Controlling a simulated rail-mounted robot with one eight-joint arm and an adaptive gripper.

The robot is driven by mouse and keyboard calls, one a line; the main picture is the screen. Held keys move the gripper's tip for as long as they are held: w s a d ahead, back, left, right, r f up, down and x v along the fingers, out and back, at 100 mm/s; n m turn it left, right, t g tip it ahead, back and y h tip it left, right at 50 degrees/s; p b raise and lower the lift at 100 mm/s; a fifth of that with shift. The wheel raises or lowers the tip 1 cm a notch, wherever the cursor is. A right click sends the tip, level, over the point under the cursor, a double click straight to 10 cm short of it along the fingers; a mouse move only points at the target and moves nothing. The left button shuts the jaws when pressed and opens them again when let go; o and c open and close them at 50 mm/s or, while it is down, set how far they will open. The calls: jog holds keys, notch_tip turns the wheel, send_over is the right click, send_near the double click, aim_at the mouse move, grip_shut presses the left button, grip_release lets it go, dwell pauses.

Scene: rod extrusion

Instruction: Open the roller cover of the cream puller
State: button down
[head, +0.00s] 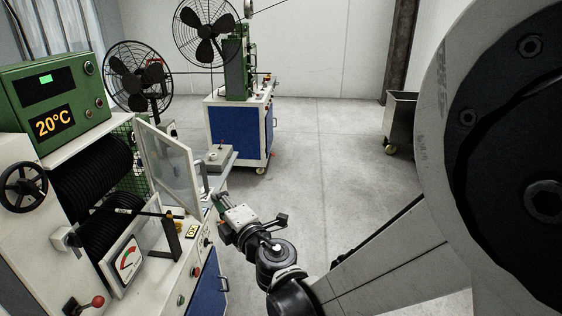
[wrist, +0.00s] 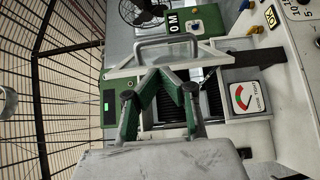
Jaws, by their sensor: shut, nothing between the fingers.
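The cream puller (head: 20,230) stands at the left, a pale machine with two ribbed black rollers (head: 92,180). Its roller cover (head: 168,165), a clear panel in a pale frame, stands upright and swung out at an angle from the rollers, which are exposed. My gripper (head: 218,200) is beside the cover's free edge, low and to its right. In the wrist view the cover's frame and its bar handle (wrist: 165,43) are just beyond the green fingertips (wrist: 163,74). The fingers are shut and empty. I cannot tell whether they touch the cover.
A green display box (head: 55,103) sits on top. Another blue-panelled machine (head: 238,130) and fans (head: 137,76) stand behind.

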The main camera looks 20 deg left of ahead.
aim_at(204, 182)
jog(key=p+x, duration=0.2)
jog(key=x, duration=0.7)
jog(key=shift+w+a, duration=0.15)
jog(key=shift+a, duration=0.05)
